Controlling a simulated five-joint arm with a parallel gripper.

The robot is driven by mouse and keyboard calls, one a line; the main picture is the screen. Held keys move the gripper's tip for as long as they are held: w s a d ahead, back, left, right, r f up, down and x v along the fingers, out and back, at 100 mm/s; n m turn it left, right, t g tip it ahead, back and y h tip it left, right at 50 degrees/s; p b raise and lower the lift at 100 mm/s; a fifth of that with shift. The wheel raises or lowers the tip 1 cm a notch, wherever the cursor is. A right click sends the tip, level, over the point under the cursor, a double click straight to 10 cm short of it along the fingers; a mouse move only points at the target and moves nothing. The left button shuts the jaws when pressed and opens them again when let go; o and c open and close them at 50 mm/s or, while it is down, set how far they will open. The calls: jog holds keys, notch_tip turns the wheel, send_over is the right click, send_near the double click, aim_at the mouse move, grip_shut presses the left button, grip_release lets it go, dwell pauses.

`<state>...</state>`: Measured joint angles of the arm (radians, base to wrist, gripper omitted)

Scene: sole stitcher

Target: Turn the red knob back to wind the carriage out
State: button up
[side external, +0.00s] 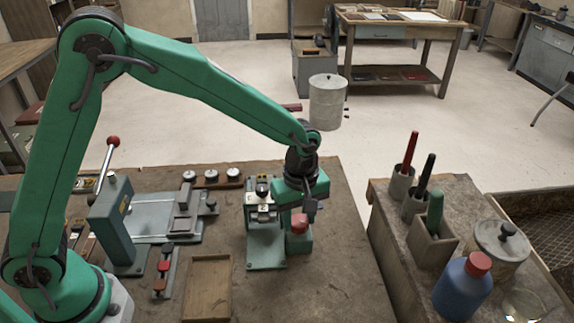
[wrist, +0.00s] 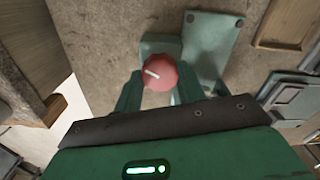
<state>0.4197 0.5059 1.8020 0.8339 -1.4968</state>
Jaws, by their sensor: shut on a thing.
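The red knob (side external: 299,223) is on the right side of the small green stitcher (side external: 265,245) near the middle of the bench. In the wrist view the red knob (wrist: 161,73) shows from above, with a pale line across its top. My gripper (side external: 304,213) comes down over the knob from above. In the wrist view my gripper (wrist: 158,88) has its two green fingers on either side of the knob, shut on it. The carriage (side external: 262,213) seems to be the light metal part on the stitcher; my gripper partly hides that area.
A shallow wooden tray (side external: 207,289) lies left of the stitcher. A lever press (side external: 118,220) with a red-balled handle stands further left. A side bench at right holds tools in cups, a blue bottle (side external: 464,287) and a lidded tin (side external: 499,245).

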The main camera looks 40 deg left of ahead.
aim_at(299, 220)
jog(key=n, duration=0.5)
jog(key=shift+r+n, duration=0.1)
jog(key=shift+n, duration=0.2)
dwell(0.4)
jog(key=o, duration=1)
jog(key=shift+r, duration=3.8)
jog(key=shift+r, duration=0.15)
